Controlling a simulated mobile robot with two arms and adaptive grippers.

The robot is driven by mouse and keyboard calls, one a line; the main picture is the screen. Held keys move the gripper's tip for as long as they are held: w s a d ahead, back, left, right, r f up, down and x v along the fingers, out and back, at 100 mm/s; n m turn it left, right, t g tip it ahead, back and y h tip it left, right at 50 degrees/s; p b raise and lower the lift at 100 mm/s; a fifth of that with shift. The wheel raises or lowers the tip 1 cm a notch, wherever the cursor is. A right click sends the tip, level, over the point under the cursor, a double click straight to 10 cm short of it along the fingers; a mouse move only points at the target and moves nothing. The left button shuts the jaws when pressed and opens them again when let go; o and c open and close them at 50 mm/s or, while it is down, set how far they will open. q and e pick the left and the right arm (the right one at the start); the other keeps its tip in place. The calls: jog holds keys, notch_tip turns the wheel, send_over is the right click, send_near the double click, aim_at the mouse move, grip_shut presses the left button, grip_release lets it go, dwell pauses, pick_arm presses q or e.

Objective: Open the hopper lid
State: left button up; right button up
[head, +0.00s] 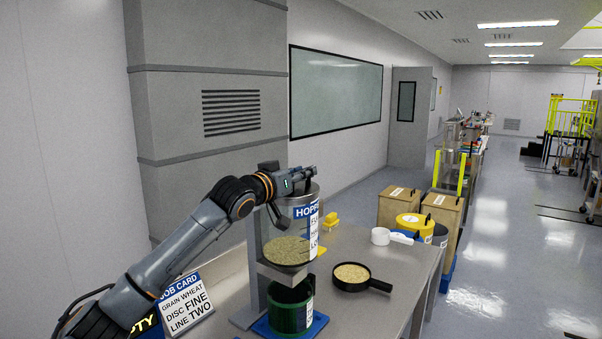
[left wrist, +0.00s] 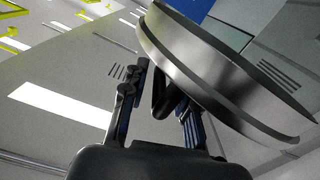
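The hopper (head: 285,250) is a clear cylinder with grain inside and a blue-and-white label, on a grey stand on the metal table. Its metal lid (left wrist: 225,70) shows large in the left wrist view as a thick disc at the hopper's top; my arm covers much of it in the head view. My left gripper (head: 307,174) is at the lid. In the left wrist view its two fingers (left wrist: 160,110) are spread on either side of a dark handle (left wrist: 163,92) on the lid, with a gap visible beside the handle. My right gripper is out of view.
A green container (head: 290,310) stands under the hopper. A black pan of grain (head: 351,274) sits to the right, with a white object (head: 381,236) and a yellow block (head: 330,222) behind. A job card (head: 184,302) stands at left. Boxes (head: 440,210) stand beyond the table.

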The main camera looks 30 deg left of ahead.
pick_arm(q)
grip_shut()
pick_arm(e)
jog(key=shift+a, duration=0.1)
pick_arm(q)
jog(key=shift+r, duration=0.1)
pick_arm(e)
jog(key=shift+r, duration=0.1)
